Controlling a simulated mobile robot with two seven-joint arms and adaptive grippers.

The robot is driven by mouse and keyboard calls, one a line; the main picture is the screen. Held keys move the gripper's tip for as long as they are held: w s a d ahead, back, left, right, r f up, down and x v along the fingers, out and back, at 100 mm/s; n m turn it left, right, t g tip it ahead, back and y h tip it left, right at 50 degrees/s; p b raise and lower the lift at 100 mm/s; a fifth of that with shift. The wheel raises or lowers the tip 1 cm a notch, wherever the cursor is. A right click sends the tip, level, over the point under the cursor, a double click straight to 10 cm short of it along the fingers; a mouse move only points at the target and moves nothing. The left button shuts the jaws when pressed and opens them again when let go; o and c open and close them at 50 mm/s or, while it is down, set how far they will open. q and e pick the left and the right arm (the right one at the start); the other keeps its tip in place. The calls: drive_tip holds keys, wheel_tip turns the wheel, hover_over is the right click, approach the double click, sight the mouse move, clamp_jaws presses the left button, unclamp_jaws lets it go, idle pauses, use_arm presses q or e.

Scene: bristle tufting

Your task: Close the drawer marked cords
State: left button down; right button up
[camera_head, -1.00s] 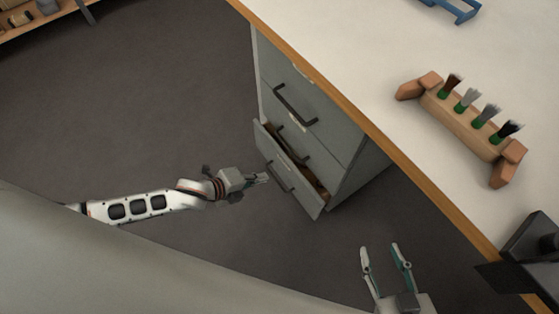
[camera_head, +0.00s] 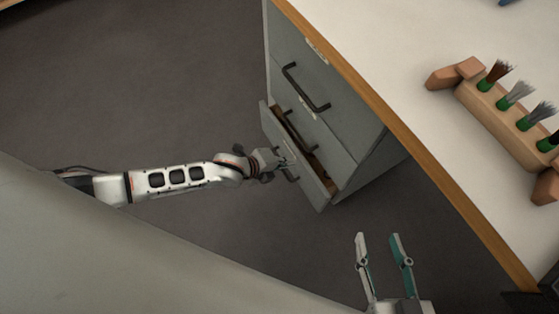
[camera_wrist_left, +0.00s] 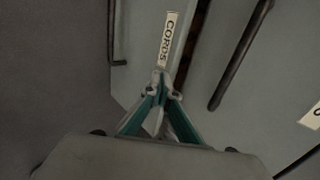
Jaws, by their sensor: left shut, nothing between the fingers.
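The drawer marked cords (camera_head: 314,190) is the lowest one in the grey cabinet and stands partly open. In the left wrist view its label, CORDS (camera_wrist_left: 168,38), is readable on the drawer front (camera_wrist_left: 138,50). My left gripper (camera_head: 286,162) is shut and empty, with its fingertips at the drawer front near the handle. In the left wrist view the closed fingertips (camera_wrist_left: 162,78) are at the lower end of the label; I cannot tell whether they touch. My right gripper (camera_head: 379,238) is open and empty, in front of the cabinet and apart from it.
The drawers above (camera_head: 308,85) have dark bar handles and look closed. A white worktop (camera_head: 400,60) with a wooden edge overhangs the cabinet. On it stands a wooden brush holder (camera_head: 500,122) with several tufted brushes. The dark floor (camera_head: 150,80) left of the cabinet is clear.

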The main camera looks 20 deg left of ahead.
use_arm(q)
drive_tip(key=shift+w+d, duration=0.3)
drive_tip(key=shift+w, duration=0.05)
drive_tip(key=shift+w, duration=0.1)
